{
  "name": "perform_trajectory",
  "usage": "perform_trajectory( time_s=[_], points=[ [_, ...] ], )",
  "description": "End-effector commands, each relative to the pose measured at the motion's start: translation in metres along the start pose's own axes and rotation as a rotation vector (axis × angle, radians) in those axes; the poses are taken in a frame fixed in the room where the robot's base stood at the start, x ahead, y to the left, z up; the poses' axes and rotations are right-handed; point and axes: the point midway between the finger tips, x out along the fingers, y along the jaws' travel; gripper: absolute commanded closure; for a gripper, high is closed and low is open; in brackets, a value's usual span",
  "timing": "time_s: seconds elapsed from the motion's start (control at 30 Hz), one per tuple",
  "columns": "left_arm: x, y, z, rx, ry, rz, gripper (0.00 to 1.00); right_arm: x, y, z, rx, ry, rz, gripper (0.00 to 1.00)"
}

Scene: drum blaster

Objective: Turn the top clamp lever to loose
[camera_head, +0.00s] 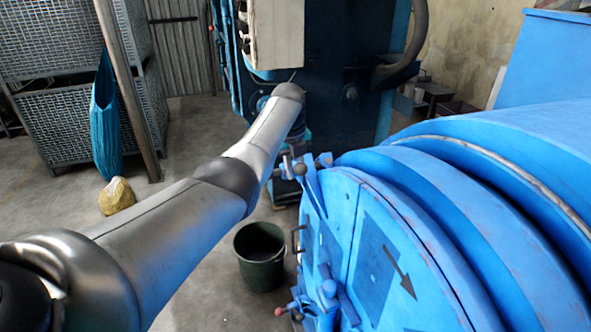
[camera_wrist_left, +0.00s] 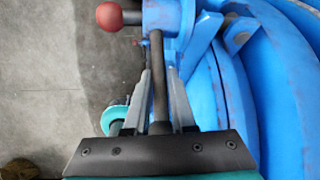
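The blue drum door (camera_head: 330,225) faces left in the head view. The top clamp (camera_head: 302,172) sits at its upper edge, with dark and grey rounded ends. My left gripper (camera_head: 291,150) is close to this clamp, and its fingers are hard to make out there. In the left wrist view, my left gripper (camera_wrist_left: 160,75) has its two fingers apart, one on each side of a dark rod (camera_wrist_left: 157,85). A narrow gap shows beside the rod. A red ball knob (camera_wrist_left: 118,16) on a dark bar lies beyond the fingertips. My right gripper is out of view.
A lower clamp with a red knob (camera_head: 280,311) is on the door's lower part. A dark bucket (camera_head: 260,257) stands on the floor left of the drum. A blue machine (camera_head: 345,100) stands behind. Wire crates (camera_head: 70,125) are at the back left.

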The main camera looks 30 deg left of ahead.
Motion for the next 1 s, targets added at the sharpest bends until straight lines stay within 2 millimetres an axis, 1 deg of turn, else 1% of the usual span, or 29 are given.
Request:
perform_trajectory(
  time_s=[0.03,0.23,0.5,0.67,0.83,0.97,1.0],
  points=[
    [-0.002,-0.001,0.002,-0.001,-0.005,-0.004,0.71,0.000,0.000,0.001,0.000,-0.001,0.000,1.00],
    [-0.001,0.000,0.000,0.000,0.001,0.000,0.49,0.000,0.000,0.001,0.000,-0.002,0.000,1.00],
    [0.000,0.000,-0.001,0.001,0.004,0.002,0.49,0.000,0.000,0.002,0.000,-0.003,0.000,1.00],
    [-0.008,0.000,-0.001,0.000,0.004,0.000,0.49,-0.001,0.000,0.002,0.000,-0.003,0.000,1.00],
    [-0.028,0.000,-0.001,0.002,0.001,0.001,0.49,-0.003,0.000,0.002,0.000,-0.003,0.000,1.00],
    [-0.052,0.000,0.000,0.001,0.000,0.000,0.49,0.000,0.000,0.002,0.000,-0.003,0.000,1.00],
    [-0.061,0.000,0.001,0.001,-0.002,-0.002,0.49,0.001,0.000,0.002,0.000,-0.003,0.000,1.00]
  ],
)
